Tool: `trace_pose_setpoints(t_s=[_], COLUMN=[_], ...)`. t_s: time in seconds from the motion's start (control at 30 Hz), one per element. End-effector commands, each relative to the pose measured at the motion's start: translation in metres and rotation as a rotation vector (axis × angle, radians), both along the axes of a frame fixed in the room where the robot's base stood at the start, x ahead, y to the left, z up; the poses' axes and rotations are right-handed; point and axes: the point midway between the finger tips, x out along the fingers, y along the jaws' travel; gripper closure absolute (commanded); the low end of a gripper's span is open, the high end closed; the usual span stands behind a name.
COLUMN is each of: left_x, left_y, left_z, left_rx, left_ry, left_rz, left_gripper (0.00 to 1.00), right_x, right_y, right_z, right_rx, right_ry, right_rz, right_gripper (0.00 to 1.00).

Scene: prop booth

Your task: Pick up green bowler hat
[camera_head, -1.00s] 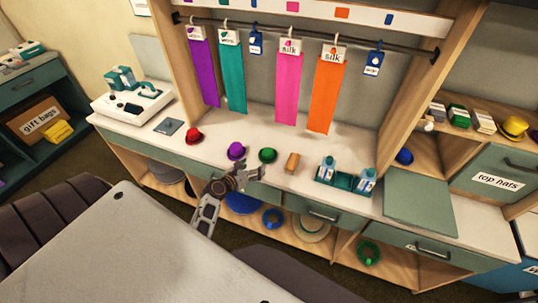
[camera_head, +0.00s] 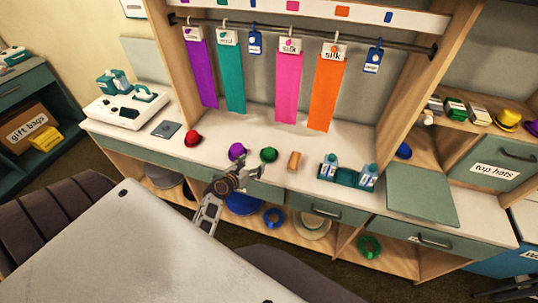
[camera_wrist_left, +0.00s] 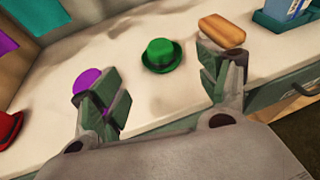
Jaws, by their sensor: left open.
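The green bowler hat (camera_head: 269,154) sits brim down on the white counter, between a purple hat (camera_head: 237,151) and a tan block-like item (camera_head: 293,160). In the left wrist view the green hat (camera_wrist_left: 161,55) shows whole, ahead of and between the fingers. My left gripper (camera_head: 255,172) is at the counter's front edge, just short of the hat. In the left wrist view the left gripper (camera_wrist_left: 165,85) is open with nothing between its fingers. One finger covers part of the purple hat (camera_wrist_left: 88,82). My right gripper is not in view.
A red hat (camera_head: 193,138) sits left on the counter (camera_head: 225,135). A teal tray (camera_head: 338,177) with bottles stands right of the tan item. Coloured cloth strips (camera_head: 288,90) hang behind. Hats lie on shelves below.

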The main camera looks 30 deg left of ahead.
Motion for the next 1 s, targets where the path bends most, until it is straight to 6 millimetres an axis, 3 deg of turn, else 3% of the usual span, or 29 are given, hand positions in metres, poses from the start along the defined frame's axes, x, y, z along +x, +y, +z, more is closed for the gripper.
trace_pose_setpoints(t_s=[0.67,1.0], left_x=[0.003,0.026], left_y=[0.002,0.002], left_z=[0.000,-0.010], left_rx=[0.037,0.036], left_ry=[-0.004,-0.005], left_rz=[-0.006,-0.007], left_gripper=[0.24,0.24], right_x=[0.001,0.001], right_y=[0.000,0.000], right_z=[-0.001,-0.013], right_rx=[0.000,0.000], right_ry=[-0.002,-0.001], right_rz=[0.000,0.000], right_gripper=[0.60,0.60])
